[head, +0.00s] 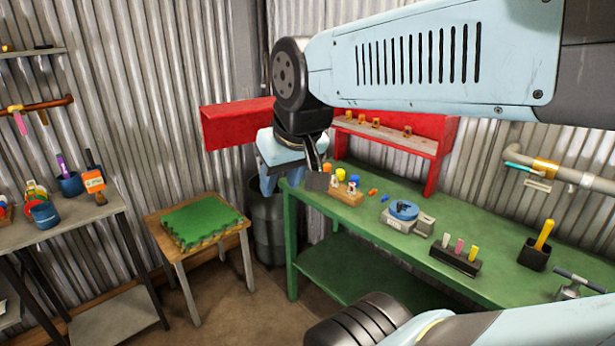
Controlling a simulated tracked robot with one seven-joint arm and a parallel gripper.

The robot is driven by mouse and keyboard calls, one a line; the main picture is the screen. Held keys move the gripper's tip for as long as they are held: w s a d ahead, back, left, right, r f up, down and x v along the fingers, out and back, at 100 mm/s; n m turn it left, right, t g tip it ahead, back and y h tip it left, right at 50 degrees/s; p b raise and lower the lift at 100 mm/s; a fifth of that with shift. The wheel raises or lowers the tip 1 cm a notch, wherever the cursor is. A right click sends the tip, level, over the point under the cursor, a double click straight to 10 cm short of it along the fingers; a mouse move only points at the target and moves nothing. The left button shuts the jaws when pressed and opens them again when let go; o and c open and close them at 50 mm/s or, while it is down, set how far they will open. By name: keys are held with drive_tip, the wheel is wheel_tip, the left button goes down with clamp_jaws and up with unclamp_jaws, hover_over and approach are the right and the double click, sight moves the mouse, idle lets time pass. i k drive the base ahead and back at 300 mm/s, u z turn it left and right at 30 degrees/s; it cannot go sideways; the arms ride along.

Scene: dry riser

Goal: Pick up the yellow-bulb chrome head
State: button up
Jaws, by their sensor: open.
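A wooden block (348,197) on the green workbench holds small chrome heads (335,183), (352,188). Their bulb colours are too small to tell, so I cannot say which is the yellow-bulb one. My gripper (293,182) hangs over the left end of the green bench. It points down, open, with nothing seen between its fingers. Its right finger shows just left of the wooden block and hides a little of that area; I cannot tell whether they touch.
Yellow, blue and orange caps (340,173) sit behind the block. Right of it are a grey device with a blue disc (404,209), a black rack (454,258) and a black cup (533,254). A red shelf (434,133) stands behind. A green mat (200,222) covers a stool.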

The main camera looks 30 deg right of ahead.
sight(334, 183)
drive_tip(key=z, duration=0.35)
drive_tip(key=i, duration=0.95)
drive_tip(key=z, duration=0.7)
drive_tip(key=k, duration=0.7)
drive_tip(key=z, duration=0.25)
drive_tip(key=i, duration=0.75)
drive_tip(key=u, duration=0.15)
